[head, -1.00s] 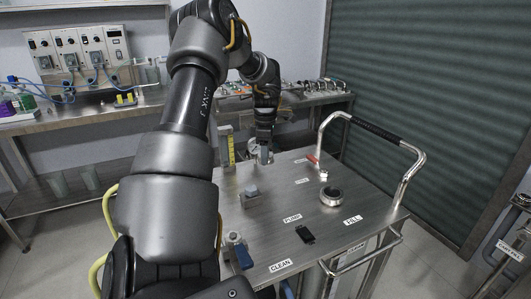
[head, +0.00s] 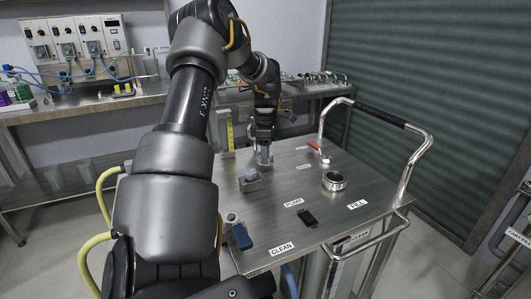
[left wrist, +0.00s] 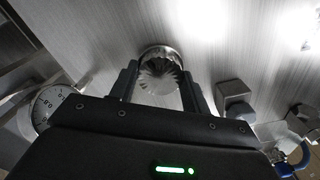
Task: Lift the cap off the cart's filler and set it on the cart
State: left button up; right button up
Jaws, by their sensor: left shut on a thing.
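My left gripper (head: 265,158) is low over the far left part of the cart top (head: 300,222). It is shut on a round, ribbed metal piece that looks like the cap (left wrist: 160,75); in the left wrist view it sits between the two fingers. I cannot tell whether its underside touches the cart. The filler (head: 334,181) is a short metal ring with a dark middle, behind the FILL label and well right of the gripper. My right gripper is not in view.
A grey block (head: 250,180) stands close in front of the gripper. A blue-handled valve (head: 240,235) is at the near left edge, and a small red lever (head: 316,148) is at the back. A dark flat piece (head: 307,217) lies near the front. A tall handle (head: 415,150) bounds the right side.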

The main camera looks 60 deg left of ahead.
pick_arm(q)
jog(key=shift+f, duration=0.7)
dwell(0.5)
jog(key=o, duration=1.2)
jog(key=shift+c, duration=0.2)
